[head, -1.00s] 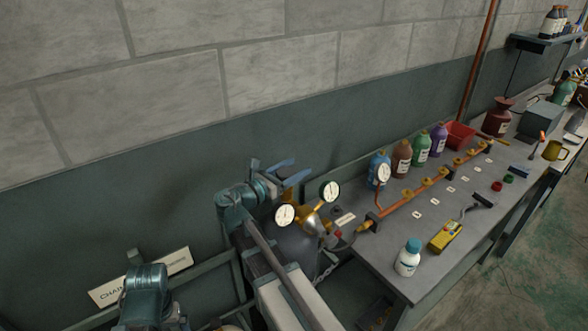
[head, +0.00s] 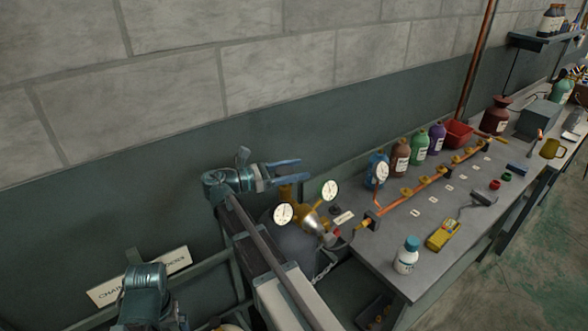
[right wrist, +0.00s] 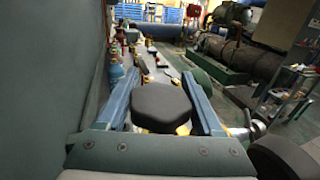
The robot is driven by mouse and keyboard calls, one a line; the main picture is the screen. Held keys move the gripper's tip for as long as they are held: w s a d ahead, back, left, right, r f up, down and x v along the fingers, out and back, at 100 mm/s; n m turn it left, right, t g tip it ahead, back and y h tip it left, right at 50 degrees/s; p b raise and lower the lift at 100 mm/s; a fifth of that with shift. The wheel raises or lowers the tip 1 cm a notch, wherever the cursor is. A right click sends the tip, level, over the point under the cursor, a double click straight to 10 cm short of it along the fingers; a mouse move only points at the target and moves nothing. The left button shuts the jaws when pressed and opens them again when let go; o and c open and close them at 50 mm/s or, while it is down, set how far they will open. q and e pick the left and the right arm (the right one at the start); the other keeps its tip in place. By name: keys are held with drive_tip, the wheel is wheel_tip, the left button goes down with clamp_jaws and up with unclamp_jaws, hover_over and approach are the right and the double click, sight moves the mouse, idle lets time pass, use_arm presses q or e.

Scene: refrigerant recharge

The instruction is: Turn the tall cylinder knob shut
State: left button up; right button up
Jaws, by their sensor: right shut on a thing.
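The tall cylinder (head: 290,246) is a dark grey bottle standing against the wall, left of the bench, with a brass valve (head: 287,193) and two white dial gauges at its top. Its black knob (right wrist: 163,104) sits between the two blue fingers of my right gripper (right wrist: 161,101) in the right wrist view. In the head view my right gripper (head: 286,172) is over the valve, pointing right, shut on the knob; the fingers and wrist mostly hide the knob there. My left gripper's fingers are out of view.
The grey bench (head: 398,229) to the right carries a copper manifold (head: 432,182), coloured bottles, a white bottle (head: 406,255) and a yellow meter (head: 443,235). A chained-cylinder sign (head: 140,276) is at lower left. The wall is close behind.

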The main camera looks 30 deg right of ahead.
drive_tip(key=shift+s+a+m+g+y, duration=0.15)
drive_tip(key=shift+m+g+y, duration=0.45)
drive_tip(key=shift+m+g, duration=0.8)
drive_tip(key=shift+s+g, duration=0.2)
drive_tip(key=shift+g, duration=0.3)
drive_tip(key=o, duration=1.4)
drive_tip(key=shift+r, duration=0.15)
